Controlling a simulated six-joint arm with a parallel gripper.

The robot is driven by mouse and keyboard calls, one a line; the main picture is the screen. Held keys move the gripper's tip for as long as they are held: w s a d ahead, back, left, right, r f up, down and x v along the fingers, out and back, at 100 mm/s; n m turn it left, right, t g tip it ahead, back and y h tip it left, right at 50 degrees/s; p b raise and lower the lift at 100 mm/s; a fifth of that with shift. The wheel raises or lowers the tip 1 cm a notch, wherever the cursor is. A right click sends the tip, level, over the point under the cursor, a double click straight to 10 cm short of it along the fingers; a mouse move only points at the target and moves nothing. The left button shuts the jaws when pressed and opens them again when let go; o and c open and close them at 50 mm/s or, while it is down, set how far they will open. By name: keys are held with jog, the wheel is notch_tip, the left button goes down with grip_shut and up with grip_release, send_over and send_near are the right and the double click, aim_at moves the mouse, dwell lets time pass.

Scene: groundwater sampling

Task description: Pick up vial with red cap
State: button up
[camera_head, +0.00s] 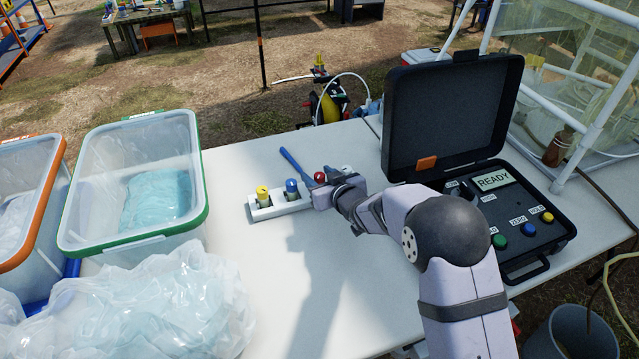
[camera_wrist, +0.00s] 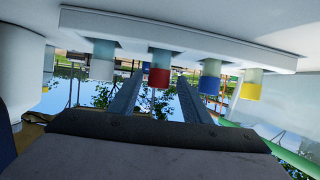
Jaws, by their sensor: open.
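The red-capped vial (camera_head: 320,177) stands upright in a white rack (camera_head: 277,207) on the table. My gripper (camera_head: 325,194) is at the right part of the rack, beside this vial, and hides much of that part. In the wrist view, which is upside down, the red cap (camera_wrist: 159,78) shows between the two fingers of my open gripper (camera_wrist: 160,92). The fingers are apart and hold nothing. I cannot tell whether their tips reach around the vial.
Vials with blue (camera_head: 291,186), yellow (camera_head: 262,192) and white caps (camera_head: 347,169) share the rack. A blue stick (camera_head: 296,165) lies behind it. A black instrument case (camera_head: 455,118) stands open at right. A green-rimmed bin (camera_head: 135,180) and a plastic bag (camera_head: 150,305) are at left.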

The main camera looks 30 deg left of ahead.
aim_at(317, 173)
jog(key=shift+p+x, duration=0.3)
jog(key=shift+x, duration=1.65)
jog(key=shift+w+d, duration=0.1)
jog(key=shift+w, duration=0.05)
jog(key=shift+c, duration=0.4)
grip_shut()
jog(key=shift+r, duration=0.15)
notch_tip(317, 173, up, 18)
jog(key=p, duration=0.9)
